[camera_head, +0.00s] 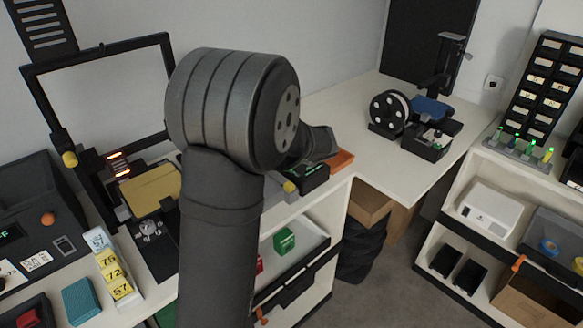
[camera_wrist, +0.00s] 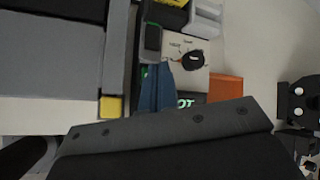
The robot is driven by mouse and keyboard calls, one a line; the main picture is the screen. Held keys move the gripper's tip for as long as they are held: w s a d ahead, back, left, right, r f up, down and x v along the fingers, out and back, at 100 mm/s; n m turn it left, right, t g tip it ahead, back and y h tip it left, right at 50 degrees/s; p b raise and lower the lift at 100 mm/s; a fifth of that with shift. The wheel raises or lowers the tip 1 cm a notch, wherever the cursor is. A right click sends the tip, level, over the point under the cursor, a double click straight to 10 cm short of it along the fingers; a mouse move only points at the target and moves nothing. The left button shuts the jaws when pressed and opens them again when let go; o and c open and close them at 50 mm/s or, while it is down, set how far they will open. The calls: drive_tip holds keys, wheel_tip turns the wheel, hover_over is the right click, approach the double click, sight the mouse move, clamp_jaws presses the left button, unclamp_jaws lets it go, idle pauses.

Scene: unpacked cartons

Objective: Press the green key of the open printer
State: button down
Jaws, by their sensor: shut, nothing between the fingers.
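The large open-frame printer with a gold plate (camera_head: 150,189) stands at the left in the head view. At its right end, partly behind my arm, is a small black box (camera_head: 314,180) with green on top. In the wrist view a beige panel (camera_wrist: 180,74) carries a black knob (camera_wrist: 193,60), beside a dark display with green letters (camera_wrist: 186,100). A small green patch (camera_wrist: 144,72) shows at the fingertips' left edge, mostly hidden; I cannot tell whether it is the key or whether they touch it. My gripper (camera_wrist: 157,70) is shut and empty, its blue fingers over the panel.
A smaller printer with a blue plate (camera_head: 432,108) and a spool (camera_head: 390,108) stand on the far table. Bare white tabletop (camera_head: 350,100) lies between.

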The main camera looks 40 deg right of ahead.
drive_tip(key=shift+f, duration=0.35)
drive_tip(key=shift+f, duration=0.5)
idle(0.6)
drive_tip(key=shift+r, duration=0.95)
drive_tip(key=shift+r, duration=2.5)
wheel_tip(320, 180, up, 4)
drive_tip(key=shift+f, duration=0.1)
